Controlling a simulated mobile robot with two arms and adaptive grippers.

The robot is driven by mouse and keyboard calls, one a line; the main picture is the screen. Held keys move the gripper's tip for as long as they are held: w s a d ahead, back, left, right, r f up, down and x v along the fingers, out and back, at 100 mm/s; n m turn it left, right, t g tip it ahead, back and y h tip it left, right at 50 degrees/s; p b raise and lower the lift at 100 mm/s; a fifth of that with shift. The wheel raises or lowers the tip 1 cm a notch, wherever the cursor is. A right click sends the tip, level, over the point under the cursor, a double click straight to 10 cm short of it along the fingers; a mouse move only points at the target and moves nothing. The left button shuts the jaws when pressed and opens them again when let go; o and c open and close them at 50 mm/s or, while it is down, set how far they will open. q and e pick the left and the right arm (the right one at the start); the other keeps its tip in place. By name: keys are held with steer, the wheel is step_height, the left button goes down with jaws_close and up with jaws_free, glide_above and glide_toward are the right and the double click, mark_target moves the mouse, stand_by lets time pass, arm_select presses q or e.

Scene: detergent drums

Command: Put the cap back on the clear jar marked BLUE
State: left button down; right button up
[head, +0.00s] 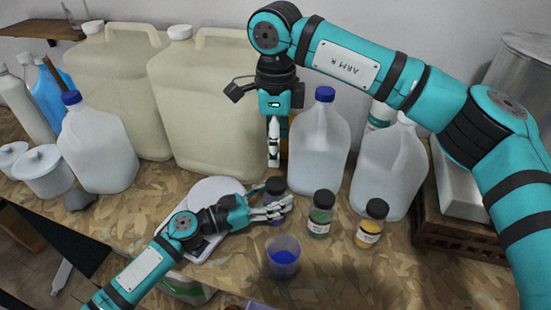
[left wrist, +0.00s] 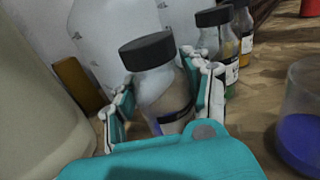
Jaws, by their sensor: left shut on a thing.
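The clear jar (left wrist: 160,88) stands between the fingers of my left gripper (left wrist: 165,98), which is shut on it. A black cap (left wrist: 147,50) sits on the jar's mouth; I cannot tell how tightly. A dark band shows low on the jar, but I cannot read a marking. In the head view the jar's dark cap (head: 275,184) shows above my left gripper (head: 272,208), whose fingers hide much of the body. My right gripper (head: 273,155) points down behind the jar, clear of it; its finger gap is not visible.
A cup of blue contents (head: 283,257) stands in front of the jar. Black-capped green (head: 320,213) and yellow (head: 371,224) jars stand to its right. Large jugs (head: 320,140) stand behind. A round white-topped device (head: 212,200) lies to the left, behind my left arm.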

steer(key=shift+r, duration=0.55)
arm_select(q)
steer(key=c, duration=0.5)
jaws_free()
steer(key=v, duration=1.2)
